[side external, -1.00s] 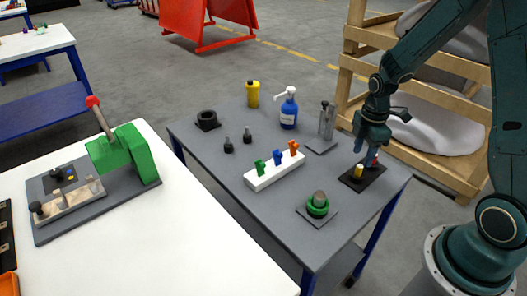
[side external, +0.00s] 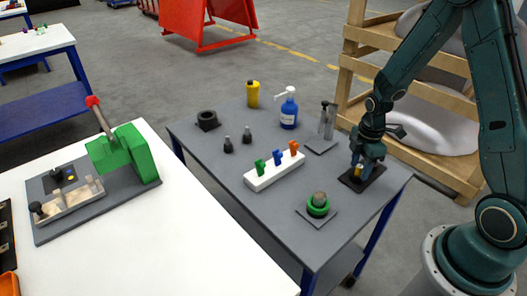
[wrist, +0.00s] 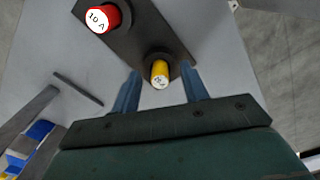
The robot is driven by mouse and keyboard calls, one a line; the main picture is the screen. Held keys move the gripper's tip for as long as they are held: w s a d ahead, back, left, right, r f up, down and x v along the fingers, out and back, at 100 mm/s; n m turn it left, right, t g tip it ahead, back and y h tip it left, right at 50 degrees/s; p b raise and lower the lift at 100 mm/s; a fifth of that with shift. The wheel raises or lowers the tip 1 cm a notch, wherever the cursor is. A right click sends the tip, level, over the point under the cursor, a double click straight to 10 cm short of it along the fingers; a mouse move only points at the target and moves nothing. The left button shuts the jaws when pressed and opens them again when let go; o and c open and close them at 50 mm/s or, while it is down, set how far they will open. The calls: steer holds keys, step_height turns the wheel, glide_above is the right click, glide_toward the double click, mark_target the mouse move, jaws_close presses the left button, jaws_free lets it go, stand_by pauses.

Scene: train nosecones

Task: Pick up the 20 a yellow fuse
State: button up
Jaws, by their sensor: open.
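The yellow fuse (wrist: 160,74) stands in a dark holder plate (wrist: 135,32) in the wrist view; its end label is too small to read surely. A red fuse (wrist: 97,18) marked 10 A stands on the same plate, up and left of it. My gripper (wrist: 162,76) is open, with one blue finger on each side of the yellow fuse and a gap to both. In the side external view my gripper (side external: 366,160) is low over the dark plate (side external: 366,183). The yellow fuse (side external: 358,171) shows partly between the fingers; the red fuse is hidden there.
On the grey table (side external: 225,165) stand a white block (side external: 270,173) with coloured clips, a blue bottle (side external: 288,112), metal cylinders (side external: 327,122) on a plate, and a green ring part (side external: 318,206). A wooden rack (side external: 440,150) stands behind my arm.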

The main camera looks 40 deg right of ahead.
mark_target(360, 166)
jaws_close()
steer(key=shift+r, duration=0.2)
stand_by(0.3)
step_height(360, 166, up, 20)
steer(key=shift+f, duration=0.2)
stand_by(0.5)
stand_by(0.5)
